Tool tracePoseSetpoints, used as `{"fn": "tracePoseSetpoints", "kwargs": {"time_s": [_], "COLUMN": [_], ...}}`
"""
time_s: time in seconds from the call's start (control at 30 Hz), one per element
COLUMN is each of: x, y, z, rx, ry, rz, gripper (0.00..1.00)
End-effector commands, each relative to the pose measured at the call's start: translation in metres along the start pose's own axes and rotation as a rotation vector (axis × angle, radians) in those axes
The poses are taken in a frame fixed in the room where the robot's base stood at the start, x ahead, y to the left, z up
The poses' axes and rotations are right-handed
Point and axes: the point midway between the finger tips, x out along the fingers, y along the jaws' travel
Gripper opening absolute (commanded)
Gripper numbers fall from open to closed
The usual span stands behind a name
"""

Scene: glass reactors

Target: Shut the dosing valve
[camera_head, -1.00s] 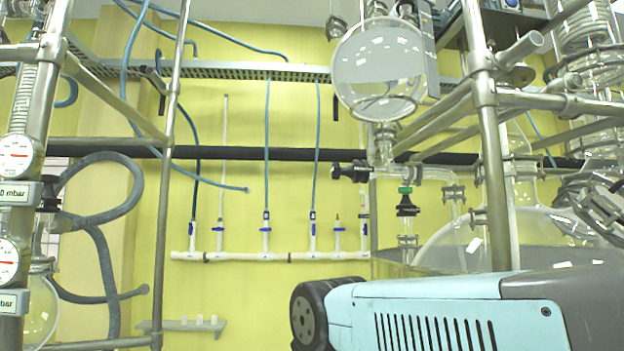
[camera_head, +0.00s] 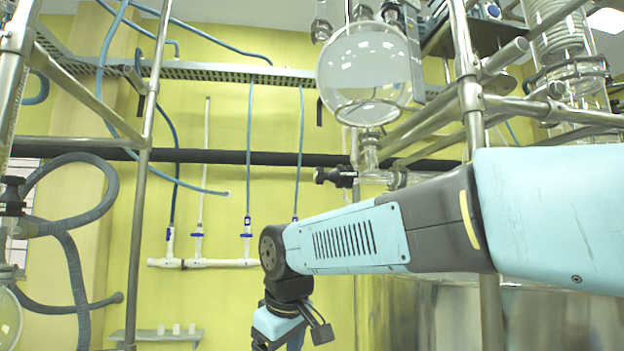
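A black-handled valve (camera_head: 336,176) sits on the glass pipe below a round glass vessel (camera_head: 364,74). I cannot tell for sure that it is the dosing valve, or whether it is open or shut. My arm (camera_head: 345,238) reaches in from the right, below this valve and apart from it in the picture. Its wrist hangs down at the lower middle, and the fingers are not visible. My arm covers the pipework below and right of the valve.
Steel frame posts stand at left (camera_head: 141,190) and right (camera_head: 472,90) of the vessel. A white manifold (camera_head: 205,263) with blue taps and a small shelf (camera_head: 155,335) are on the yellow wall. A grey hose (camera_head: 72,220) loops at left.

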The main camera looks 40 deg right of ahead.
Motion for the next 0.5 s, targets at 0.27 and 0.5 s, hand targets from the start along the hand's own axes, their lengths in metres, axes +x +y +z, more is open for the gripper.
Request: {"fn": "tracePoseSetpoints", "kwargs": {"time_s": [0.27, 0.5], "x": [-0.012, -0.029], "y": [0.123, 0.218], "z": [-0.057, -0.098], "rx": [-0.331, -0.590], "ry": [-0.213, -0.480], "rz": [0.125, 0.224], "gripper": [0.78, 0.78]}}
